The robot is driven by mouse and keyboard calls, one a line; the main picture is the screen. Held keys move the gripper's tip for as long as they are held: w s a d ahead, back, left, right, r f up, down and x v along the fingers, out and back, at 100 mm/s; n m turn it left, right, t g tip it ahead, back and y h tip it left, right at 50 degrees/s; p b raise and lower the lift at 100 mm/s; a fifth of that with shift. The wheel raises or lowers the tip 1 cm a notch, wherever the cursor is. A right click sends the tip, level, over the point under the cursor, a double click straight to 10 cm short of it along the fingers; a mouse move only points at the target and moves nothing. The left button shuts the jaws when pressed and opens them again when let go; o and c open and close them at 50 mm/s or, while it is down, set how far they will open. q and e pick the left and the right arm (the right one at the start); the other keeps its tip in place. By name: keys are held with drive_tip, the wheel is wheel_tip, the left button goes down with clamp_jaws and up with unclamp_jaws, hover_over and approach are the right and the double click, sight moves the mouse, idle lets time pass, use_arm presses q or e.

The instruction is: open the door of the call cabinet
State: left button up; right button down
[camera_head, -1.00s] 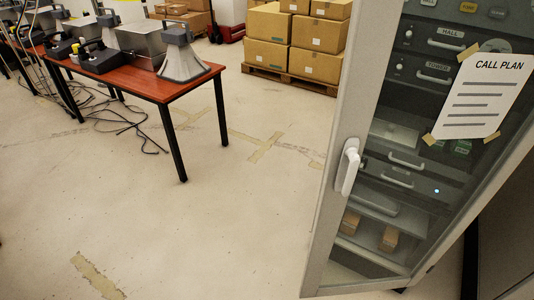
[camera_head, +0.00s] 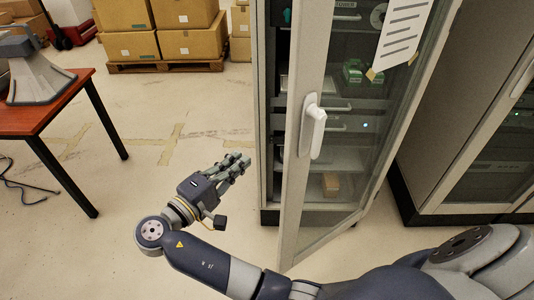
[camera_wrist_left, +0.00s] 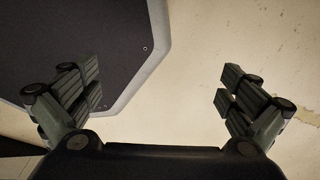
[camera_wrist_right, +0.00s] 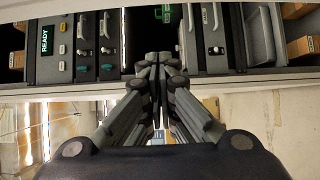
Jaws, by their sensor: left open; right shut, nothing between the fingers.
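The call cabinet (camera_head: 268,110) stands right of centre in the head view. Its glass door (camera_head: 345,215) is ajar, with its handle side swung out from the cabinet front. A white handle (camera_head: 312,125) sits upright on the door frame. My right gripper (camera_head: 240,162) is shut and empty, left of the door and apart from the handle. In the right wrist view its closed fingers (camera_wrist_right: 160,62) point toward the cabinet's devices. My left gripper (camera_wrist_left: 160,72) shows only in its wrist view, open and empty above the floor and a dark panel.
A red-topped table (camera_head: 40,110) with a grey horn (camera_head: 38,75) stands at the left. Cardboard boxes (camera_head: 125,45) on a pallet stand behind. Another cabinet (camera_head: 480,140) stands at the right. The floor (camera_head: 130,235) between table and cabinet is clear.

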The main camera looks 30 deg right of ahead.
drive_tip(key=b+x, duration=0.1)
drive_tip(key=x, duration=0.9)
use_arm(q)
drive_tip(key=shift+w+a+r+p, duration=0.2)
drive_tip(key=shift+w+a+p, duration=0.25)
drive_tip(key=shift+p, duration=0.3)
use_arm(e)
drive_tip(key=s, duration=0.4)
drive_tip(key=shift+s+d+r, duration=0.1)
drive_tip(key=shift+s+r, duration=0.05)
drive_tip(key=shift+r, duration=0.05)
use_arm(q)
drive_tip(key=shift+s, duration=0.1)
use_arm(e)
drive_tip(key=shift+s, duration=0.1)
